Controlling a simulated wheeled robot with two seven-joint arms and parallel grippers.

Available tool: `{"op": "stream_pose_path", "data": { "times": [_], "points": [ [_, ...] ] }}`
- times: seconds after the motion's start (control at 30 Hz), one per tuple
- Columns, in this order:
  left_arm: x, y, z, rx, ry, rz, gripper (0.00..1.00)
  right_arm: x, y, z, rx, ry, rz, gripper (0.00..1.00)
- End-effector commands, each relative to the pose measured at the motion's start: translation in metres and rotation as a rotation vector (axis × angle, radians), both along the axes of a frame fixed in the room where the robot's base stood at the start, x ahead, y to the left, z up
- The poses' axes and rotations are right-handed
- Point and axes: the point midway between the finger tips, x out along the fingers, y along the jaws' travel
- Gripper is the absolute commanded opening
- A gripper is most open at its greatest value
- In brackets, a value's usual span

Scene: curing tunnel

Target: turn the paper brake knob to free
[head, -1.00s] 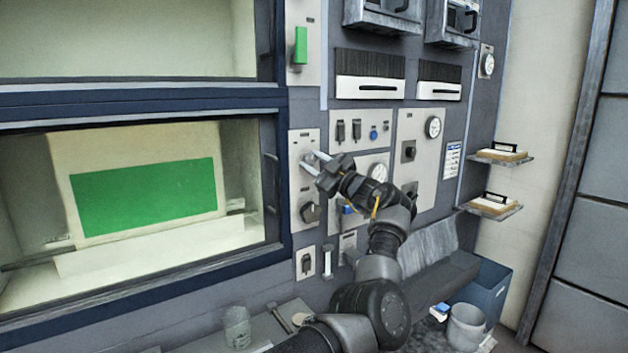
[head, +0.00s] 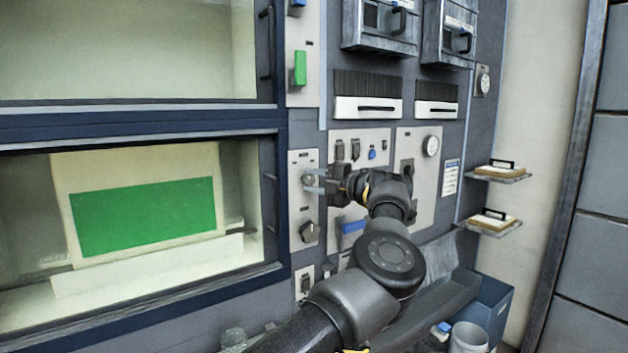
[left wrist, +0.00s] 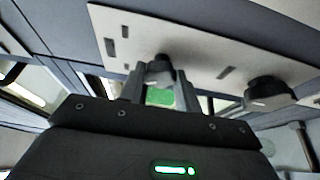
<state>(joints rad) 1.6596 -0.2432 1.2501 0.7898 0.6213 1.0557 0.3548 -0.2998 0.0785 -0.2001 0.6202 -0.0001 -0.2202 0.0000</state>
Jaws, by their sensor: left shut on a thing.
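A narrow pale panel beside the lower window bears two dark round knobs, one above the other. My left gripper (head: 316,181) is at the upper knob (head: 308,180), coming from the right with its fingers level. In the left wrist view the two fingers (left wrist: 160,88) are closed around this knob (left wrist: 160,66), one on each side. The lower knob (head: 309,232) is free; it also shows in the left wrist view (left wrist: 268,93), right of the fingers. I cannot read the labels or the held knob's pointer. My right gripper is in neither view.
A green handle (head: 300,68) is above the panel. A gauge (head: 431,146) and small switches are on the panel to the right, partly behind my arm. Two shelves (head: 498,176) jut from the wall at right. A pail (head: 468,338) stands low at right.

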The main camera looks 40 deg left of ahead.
Motion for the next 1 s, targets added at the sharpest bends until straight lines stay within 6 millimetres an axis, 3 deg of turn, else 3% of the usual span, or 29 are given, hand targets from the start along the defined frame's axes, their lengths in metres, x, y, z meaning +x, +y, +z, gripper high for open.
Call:
{"op": "stream_pose_path", "data": {
  "times": [0.4,0.9,0.93,1.0],
  "points": [
    [-0.0005,0.0003,-0.0005,-0.049,-0.152,0.001,0.10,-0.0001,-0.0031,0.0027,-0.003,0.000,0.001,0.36],
    [-0.0005,0.0005,-0.0007,-0.052,-0.168,0.001,0.10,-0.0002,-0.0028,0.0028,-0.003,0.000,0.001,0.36],
    [-0.0005,0.0005,-0.0007,-0.052,-0.168,0.001,0.34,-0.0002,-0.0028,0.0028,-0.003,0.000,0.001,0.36],
    [-0.0005,0.0005,-0.0007,-0.052,-0.168,0.001,0.43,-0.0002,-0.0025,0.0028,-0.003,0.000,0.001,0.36]
  ]
}}
